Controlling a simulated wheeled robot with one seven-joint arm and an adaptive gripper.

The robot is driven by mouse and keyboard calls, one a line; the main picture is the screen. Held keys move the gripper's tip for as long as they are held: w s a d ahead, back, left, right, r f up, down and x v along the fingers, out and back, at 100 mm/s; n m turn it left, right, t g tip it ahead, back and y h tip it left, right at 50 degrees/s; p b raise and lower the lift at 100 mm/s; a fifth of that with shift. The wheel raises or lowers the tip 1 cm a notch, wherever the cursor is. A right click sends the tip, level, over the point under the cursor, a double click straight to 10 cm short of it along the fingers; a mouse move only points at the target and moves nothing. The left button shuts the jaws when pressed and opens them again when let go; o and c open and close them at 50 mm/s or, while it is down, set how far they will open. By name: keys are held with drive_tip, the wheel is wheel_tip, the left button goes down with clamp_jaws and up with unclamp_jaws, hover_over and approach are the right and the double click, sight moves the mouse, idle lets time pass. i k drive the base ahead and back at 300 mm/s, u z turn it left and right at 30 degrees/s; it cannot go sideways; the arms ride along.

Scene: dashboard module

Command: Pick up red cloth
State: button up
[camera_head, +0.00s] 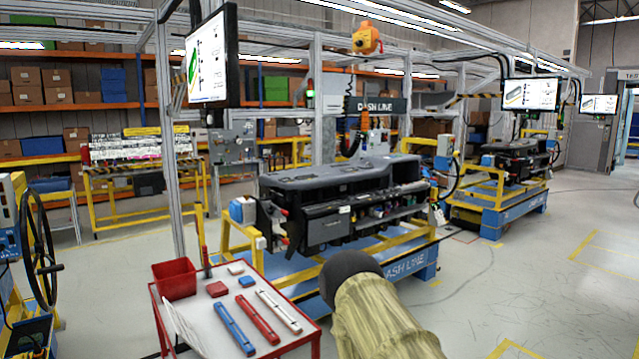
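A small red folded piece, which looks like the red cloth (217,289), lies flat on the light top of a red-framed cart (201,318) at the lower left. A white piece (236,268) and a small blue piece (246,282) lie close to its right. My arm, in a khaki cover with a dark rounded end, rises at the bottom centre, to the right of the cart and apart from the cloth. No gripper fingers show in this view.
A red bin (174,279) stands at the cart's back left corner. Long blue (234,325), red (258,317) and white (279,311) bars lie along the cart's front. A dashboard module (340,200) on a yellow and blue stand is behind. Floor at right is clear.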

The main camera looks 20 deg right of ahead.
sight(218, 290)
drive_tip(key=z, duration=0.9)
drive_tip(key=i, duration=1.9)
drive_tip(key=u, duration=1.95)
